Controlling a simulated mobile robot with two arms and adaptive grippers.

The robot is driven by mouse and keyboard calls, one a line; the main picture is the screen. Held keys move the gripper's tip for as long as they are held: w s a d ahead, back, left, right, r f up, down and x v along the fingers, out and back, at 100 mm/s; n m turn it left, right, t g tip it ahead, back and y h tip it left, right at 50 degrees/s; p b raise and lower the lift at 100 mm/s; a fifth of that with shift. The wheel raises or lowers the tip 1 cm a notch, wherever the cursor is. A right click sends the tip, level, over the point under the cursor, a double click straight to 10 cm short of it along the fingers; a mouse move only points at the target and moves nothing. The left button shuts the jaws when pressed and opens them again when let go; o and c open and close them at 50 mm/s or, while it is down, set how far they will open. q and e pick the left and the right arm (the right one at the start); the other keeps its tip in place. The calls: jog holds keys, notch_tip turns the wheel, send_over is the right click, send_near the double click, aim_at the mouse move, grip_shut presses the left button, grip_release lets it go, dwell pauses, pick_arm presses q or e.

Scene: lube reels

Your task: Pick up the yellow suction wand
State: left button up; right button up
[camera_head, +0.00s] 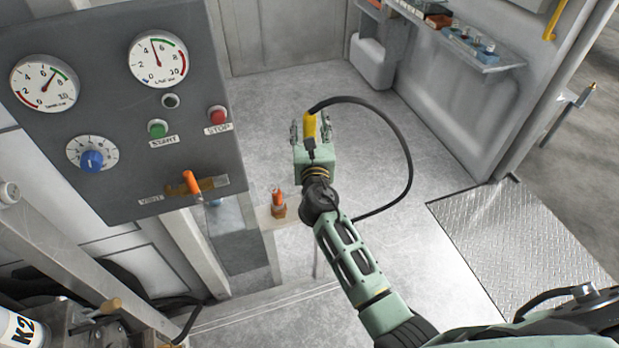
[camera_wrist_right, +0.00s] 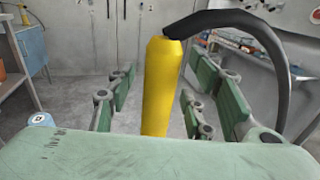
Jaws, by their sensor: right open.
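The yellow suction wand (camera_head: 310,128) is upright between the two fingers of my right gripper (camera_head: 310,122) in the head view. A black hose curves from its top to the right and down behind my arm. In the right wrist view the yellow wand (camera_wrist_right: 160,88) stands between the open green fingers, with a visible gap on both sides. Its lower end is hidden behind the gripper's palm. My left gripper is not in view.
A grey gauge panel (camera_head: 120,125) with dials and buttons fills the left. An orange-handled valve (camera_head: 278,205) is left of my right arm. A wall shelf (camera_head: 455,40) with small items is at upper right. A metal tread plate (camera_head: 510,240) lies right. Grey floor between is clear.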

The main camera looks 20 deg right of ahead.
grip_shut()
dwell(0.4)
jog(key=shift+r, duration=0.1)
